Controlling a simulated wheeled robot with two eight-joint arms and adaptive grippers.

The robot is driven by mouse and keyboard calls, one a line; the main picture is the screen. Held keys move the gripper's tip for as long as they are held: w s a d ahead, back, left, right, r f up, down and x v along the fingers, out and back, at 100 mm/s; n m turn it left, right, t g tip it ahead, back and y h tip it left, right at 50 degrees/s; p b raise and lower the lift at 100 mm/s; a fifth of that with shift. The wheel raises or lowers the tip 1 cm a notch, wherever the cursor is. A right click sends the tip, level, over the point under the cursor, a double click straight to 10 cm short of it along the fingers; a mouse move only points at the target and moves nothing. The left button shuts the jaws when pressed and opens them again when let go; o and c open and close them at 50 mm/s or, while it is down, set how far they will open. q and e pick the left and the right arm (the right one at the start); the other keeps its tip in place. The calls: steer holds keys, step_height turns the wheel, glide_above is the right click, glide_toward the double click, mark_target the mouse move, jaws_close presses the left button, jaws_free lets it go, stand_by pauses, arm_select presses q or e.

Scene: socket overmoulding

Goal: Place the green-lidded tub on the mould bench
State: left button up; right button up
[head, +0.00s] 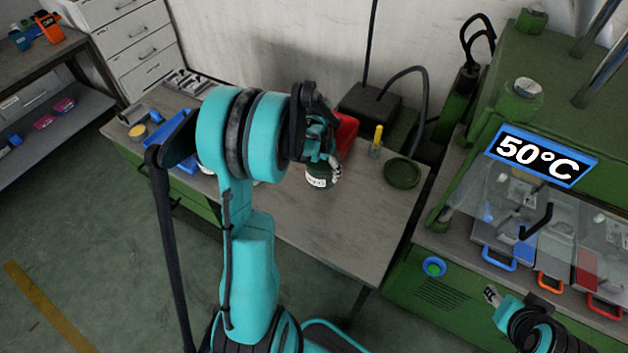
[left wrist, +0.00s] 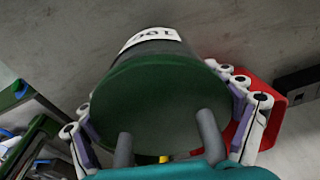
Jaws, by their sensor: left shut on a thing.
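The green-lidded tub (head: 318,177) is dark with a white label and shows over the grey-topped bench (head: 345,235) in the middle of the head view. My left gripper (head: 325,160) is shut on it, and its hand hides the tub's upper part. The left wrist view shows the tub's round green lid (left wrist: 155,105) between the fingers of my left gripper (left wrist: 165,125), one on each side. I cannot tell whether the tub touches the bench top. My right gripper (head: 492,296) is at the lower right, in front of the green machine, and its opening is unclear.
A red container (head: 347,132) stands close behind the tub. A yellow-handled tool (head: 376,140), a round green dish (head: 402,173) and a black box (head: 370,103) are at the bench's back right. Blue trays (head: 170,135) lie at its left. The bench's front right is clear.

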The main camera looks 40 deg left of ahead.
arm_select(q)
steer(key=shift+s+a+f, duration=0.65)
steer(key=shift+a+f, duration=0.1)
steer(key=shift+a, duration=0.15)
step_height(320, 180, down, 3)
steer(key=shift+f+b, duration=0.15)
steer(key=shift+b, duration=0.75)
steer(key=shift+f, duration=0.3)
steer(key=shift+f, duration=0.1)
steer(key=o, duration=1.5)
steer(key=shift+c, duration=0.2)
